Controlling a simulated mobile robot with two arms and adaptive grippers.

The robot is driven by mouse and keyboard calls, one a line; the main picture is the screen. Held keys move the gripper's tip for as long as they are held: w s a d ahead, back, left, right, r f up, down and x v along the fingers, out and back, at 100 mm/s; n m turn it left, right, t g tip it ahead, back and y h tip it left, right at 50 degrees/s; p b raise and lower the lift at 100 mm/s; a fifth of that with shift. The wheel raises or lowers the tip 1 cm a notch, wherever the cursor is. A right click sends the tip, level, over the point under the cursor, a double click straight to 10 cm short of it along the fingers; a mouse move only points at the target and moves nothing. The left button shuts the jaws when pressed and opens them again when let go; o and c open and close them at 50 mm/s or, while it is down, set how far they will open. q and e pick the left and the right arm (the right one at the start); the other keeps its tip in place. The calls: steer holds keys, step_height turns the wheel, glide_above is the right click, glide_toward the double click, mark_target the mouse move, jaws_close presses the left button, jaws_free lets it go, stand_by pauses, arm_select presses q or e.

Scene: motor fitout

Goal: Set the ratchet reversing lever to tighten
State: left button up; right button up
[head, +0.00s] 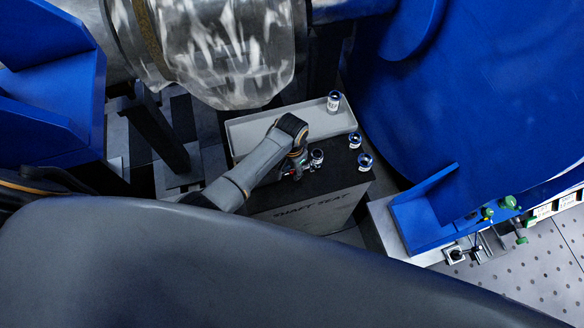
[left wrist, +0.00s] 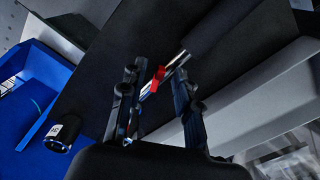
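The ratchet lies on the dark top of the box marked "SHAFT SEAT" (head: 322,213). In the left wrist view its chrome part (left wrist: 180,60) and red lever (left wrist: 157,78) show beyond and between my fingertips, with a dark handle (left wrist: 215,32) running to the upper right. In the head view my left arm mostly covers it. My left gripper (head: 297,170) points down over the box top. In the left wrist view the gripper (left wrist: 155,84) has its fingers apart, one on each side of the red lever. Contact and the lever's setting cannot be told. My right gripper is not in view.
Several sockets stand nearby, one (head: 317,157) close beside my left gripper and another (head: 365,161) at the box's right edge. A grey tray (head: 245,133) lies behind. Large blue machine housings (head: 470,80) flank the box closely.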

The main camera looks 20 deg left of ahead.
arm_select(q)
jaws_close()
steer(key=shift+d+r+n+p, duration=0.1)
steer(key=shift+r+n+p, duration=0.15)
steer(key=shift+p, duration=0.3)
steer(key=shift+f, duration=0.25)
jaws_free()
